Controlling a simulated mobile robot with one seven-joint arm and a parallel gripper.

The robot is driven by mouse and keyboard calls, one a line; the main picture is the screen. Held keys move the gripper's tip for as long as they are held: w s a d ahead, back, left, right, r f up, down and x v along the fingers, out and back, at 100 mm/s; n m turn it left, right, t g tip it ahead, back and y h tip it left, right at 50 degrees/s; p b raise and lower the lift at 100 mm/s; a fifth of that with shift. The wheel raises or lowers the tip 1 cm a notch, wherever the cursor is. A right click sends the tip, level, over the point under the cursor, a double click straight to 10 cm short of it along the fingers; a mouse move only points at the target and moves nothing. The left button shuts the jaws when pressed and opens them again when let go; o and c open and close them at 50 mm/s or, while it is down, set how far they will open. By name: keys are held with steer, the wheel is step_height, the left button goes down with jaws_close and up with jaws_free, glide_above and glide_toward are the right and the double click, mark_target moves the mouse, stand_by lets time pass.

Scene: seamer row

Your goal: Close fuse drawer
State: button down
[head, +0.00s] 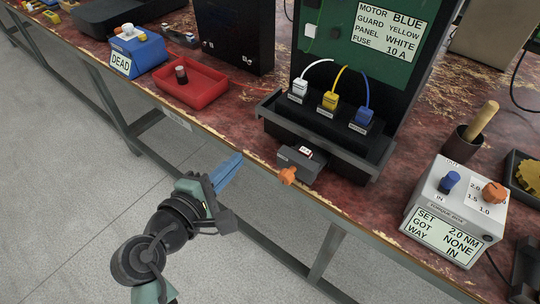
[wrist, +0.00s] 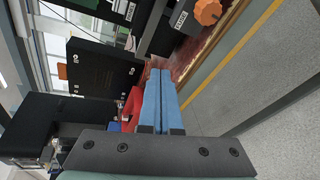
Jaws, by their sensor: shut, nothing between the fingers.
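The fuse drawer (head: 302,163) is a small grey box with an orange knob (head: 288,176) on its front. It sticks out from the base of the black panel unit (head: 330,150), towards the bench's front edge, and a small white and red fuse shows in its open top. In the wrist view the orange knob (wrist: 207,11) is at the top, right of centre. My gripper (head: 232,165) is shut and empty, its blue fingers together. It is in front of the bench edge, left of the knob and apart from it. The fingers also show in the wrist view (wrist: 160,95).
A red tray (head: 192,95) with a dark cylinder in it and a blue "DEAD" box (head: 140,55) stand to the left. A white torque box (head: 455,210) and a cup with a wooden handle (head: 464,140) stand to the right. The floor before the bench is clear.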

steer(key=s+f+n+h+p, duration=0.3)
steer(key=s+f+n, duration=0.1)
steer(key=s+n, duration=0.35)
steer(key=n+t+h+p, duration=0.1)
steer(key=n+p, duration=0.1)
steer(key=n, duration=0.3)
glide_toward(294, 167)
steer(key=x, duration=0.1)
steer(key=b+x, duration=0.1)
steer(key=x, duration=0.1)
steer(key=shift+w+f, duration=0.3)
steer(key=shift+f, duration=0.05)
steer(key=x, duration=0.7)
steer(key=shift+w+d+r, duration=0.1)
steer(key=shift+d+r, duration=0.05)
steer(key=shift+r, duration=0.05)
